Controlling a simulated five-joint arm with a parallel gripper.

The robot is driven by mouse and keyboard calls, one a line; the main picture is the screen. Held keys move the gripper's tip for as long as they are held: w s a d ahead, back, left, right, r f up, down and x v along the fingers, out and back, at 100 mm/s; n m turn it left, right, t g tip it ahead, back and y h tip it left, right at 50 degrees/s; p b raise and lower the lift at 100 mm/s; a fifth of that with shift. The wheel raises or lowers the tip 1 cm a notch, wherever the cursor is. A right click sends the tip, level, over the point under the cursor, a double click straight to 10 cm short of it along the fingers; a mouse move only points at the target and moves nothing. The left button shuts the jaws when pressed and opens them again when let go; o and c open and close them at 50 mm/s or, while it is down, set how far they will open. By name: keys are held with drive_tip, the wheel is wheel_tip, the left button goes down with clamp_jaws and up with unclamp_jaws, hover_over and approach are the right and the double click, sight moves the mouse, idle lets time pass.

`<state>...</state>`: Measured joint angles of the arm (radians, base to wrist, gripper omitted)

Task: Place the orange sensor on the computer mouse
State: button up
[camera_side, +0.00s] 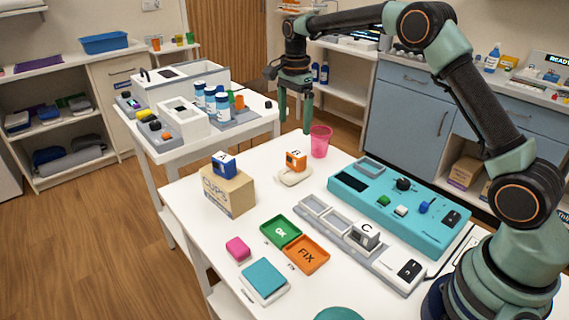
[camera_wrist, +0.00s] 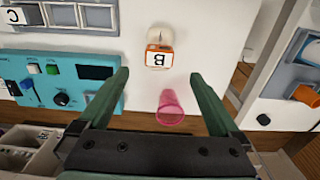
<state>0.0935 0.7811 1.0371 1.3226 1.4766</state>
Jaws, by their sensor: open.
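The orange sensor (camera_side: 295,160), a small block with a white face marked B, appears to rest on top of the cream computer mouse (camera_side: 291,178) on the white table. In the wrist view the sensor (camera_wrist: 158,57) stands upright in the picture's upper middle, and part of the mouse (camera_wrist: 158,36) shows beyond it. My gripper (camera_side: 295,123) is open and empty, raised above the table's far edge, apart from the sensor. In the wrist view the fingers of my gripper (camera_wrist: 160,75) are spread wide, with the sensor just beyond the tips.
A pink cup (camera_side: 320,141) stands close behind the sensor; it also shows between my fingers (camera_wrist: 170,107). A teal panel (camera_side: 400,215) lies to the right. A blue sensor (camera_side: 223,164) sits on a cardboard box (camera_side: 228,192) at left. A grey tray (camera_side: 345,236) lies in front.

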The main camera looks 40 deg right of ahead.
drive_tip(key=s+a+r+n+t, duration=0.3)
drive_tip(key=s+r+n, duration=0.6)
drive_tip(key=s+r, duration=0.25)
drive_tip(key=s+a+f+n+t, duration=0.2)
drive_tip(key=s+f+n, duration=0.1)
drive_tip(key=s+n, duration=0.6)
drive_tip(key=s, duration=0.4)
drive_tip(key=shift+s+t, duration=0.25)
drive_tip(key=shift+t, duration=0.05)
